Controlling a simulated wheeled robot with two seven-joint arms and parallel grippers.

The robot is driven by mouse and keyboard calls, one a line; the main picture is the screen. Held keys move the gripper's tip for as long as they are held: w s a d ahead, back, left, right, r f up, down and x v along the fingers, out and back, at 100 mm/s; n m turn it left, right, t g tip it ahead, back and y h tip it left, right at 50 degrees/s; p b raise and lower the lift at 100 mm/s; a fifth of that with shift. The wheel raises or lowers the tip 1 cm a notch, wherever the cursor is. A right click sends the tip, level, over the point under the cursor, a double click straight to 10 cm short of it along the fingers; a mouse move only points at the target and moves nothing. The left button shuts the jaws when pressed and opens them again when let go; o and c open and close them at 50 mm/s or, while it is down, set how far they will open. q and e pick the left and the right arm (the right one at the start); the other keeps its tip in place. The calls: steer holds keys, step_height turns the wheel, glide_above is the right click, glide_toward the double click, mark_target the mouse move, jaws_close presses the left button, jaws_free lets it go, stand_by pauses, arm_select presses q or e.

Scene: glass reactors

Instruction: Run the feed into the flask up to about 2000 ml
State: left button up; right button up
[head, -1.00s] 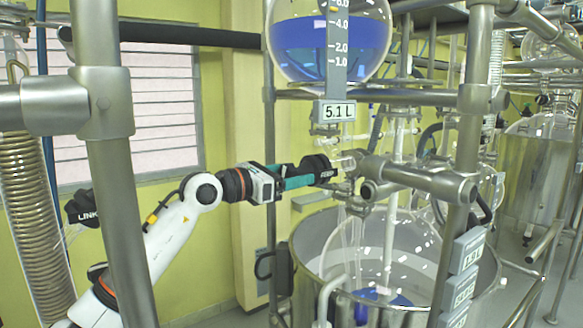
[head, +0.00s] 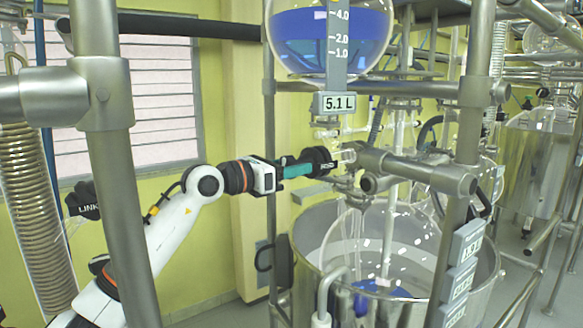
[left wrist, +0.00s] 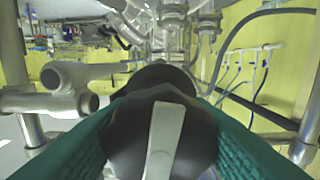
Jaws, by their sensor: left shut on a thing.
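The feed vessel (head: 300,50), a round glass bulb with blue liquid and a scale strip, hangs at the top of the head view. The left wrist view shows the knob (left wrist: 190,135) with a grey bar between the fingers. My right gripper is out of view.
Steel frame posts stand at left (head: 112,190) and right (head: 466,170), with a cross tube (head: 415,173) close right of the knob. Grey label plates (head: 465,245) hang on the right post. A coiled hose (head: 30,200) is at far left.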

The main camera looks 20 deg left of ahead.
arm_select(q)
steer(key=n, duration=0.5)
steer(key=n+p, duration=0.1)
steer(key=n, duration=0.2)
steer(key=shift+n, duration=0.3)
steer(key=n+p, duration=0.2)
steer(key=n, duration=0.1)
steer(key=shift+r+n, duration=0.15)
steer(key=shift+n, duration=0.15)
steer(key=shift+n+p, duration=1.45)
steer(key=shift+n, duration=0.55)
steer(key=o, duration=1)
steer(key=shift+f, duration=0.2)
